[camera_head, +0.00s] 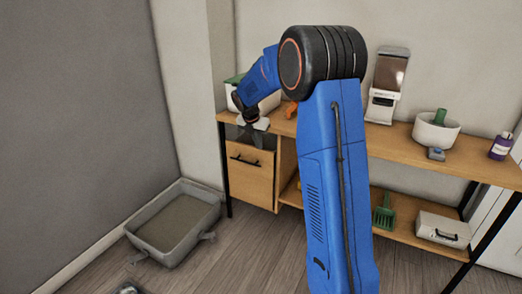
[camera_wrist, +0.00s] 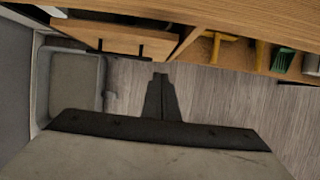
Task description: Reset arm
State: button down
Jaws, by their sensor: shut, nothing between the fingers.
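My blue arm (camera_head: 330,180) rises in the middle of the head view and bends over to the left. My gripper (camera_head: 252,138) hangs in front of the wooden shelf unit, near its left end and just above the drawer front. In the wrist view the gripper (camera_wrist: 160,80) is shut, with its dark fingers together and nothing between them. It points out over the wooden floor, apart from the shelf unit's edge. My arm hides the middle of the shelf unit in the head view.
A grey litter tray (camera_head: 175,222) stands on the floor at left. The shelf unit's wooden top (camera_head: 480,166) carries a dispenser (camera_head: 387,85), a white bowl (camera_head: 436,130) and a purple bottle (camera_head: 501,146). A green scoop (camera_head: 384,213) and white box (camera_head: 442,229) are on the lower shelf.

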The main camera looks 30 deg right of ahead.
jog(key=s+a+r+m+y, duration=0.1)
jog(key=s+a+r+m, duration=0.25)
jog(key=s, duration=0.45)
jog(key=s+a+r+m+t, duration=0.15)
jog(key=s+r+m, duration=0.25)
jog(key=s, duration=0.4)
jog(key=s+a+r+m+g+y, duration=0.1)
jog(key=s+a+r+m, duration=0.3)
jog(key=s, duration=0.4)
jog(key=s+a+f+m+t, duration=0.1)
jog(key=s+a+f+m, duration=0.1)
jog(key=s+m, duration=0.5)
jog(key=s+a+f+m+y, duration=0.1)
jog(key=s+a+f+m, duration=0.2)
jog(key=s, duration=1.5)
jog(key=a+m, duration=0.1)
jog(key=m, duration=0.2)
jog(key=shift+s+a+m+t+y, duration=0.2)
jog(key=shift+s+m+t+y, duration=0.1)
jog(key=shift+m+t, duration=0.05)
